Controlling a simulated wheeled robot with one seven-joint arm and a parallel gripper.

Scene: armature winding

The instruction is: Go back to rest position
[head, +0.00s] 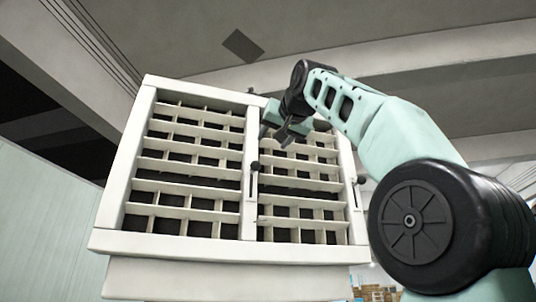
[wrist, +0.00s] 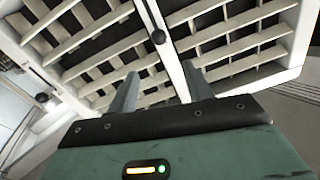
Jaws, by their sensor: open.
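My gripper (head: 277,133) is in front of the upper right part of a white cabinet (head: 170,245) in the head view. In the wrist view the two fingers of my gripper (wrist: 158,88) stand apart with nothing between them. The cabinet's compartment grid fills the background there, and a white upright (wrist: 165,45) with a dark round knob (wrist: 157,36) shows beyond the fingers. I cannot tell the exact gap between the fingertips and the cabinet.
The cabinet has two columns of open compartments, with small black knobs (head: 254,166) on its uprights. A pale wall panel (head: 45,200) stands at the left. Blurred boxes (head: 372,292) show low at the right. Ceiling beams run overhead.

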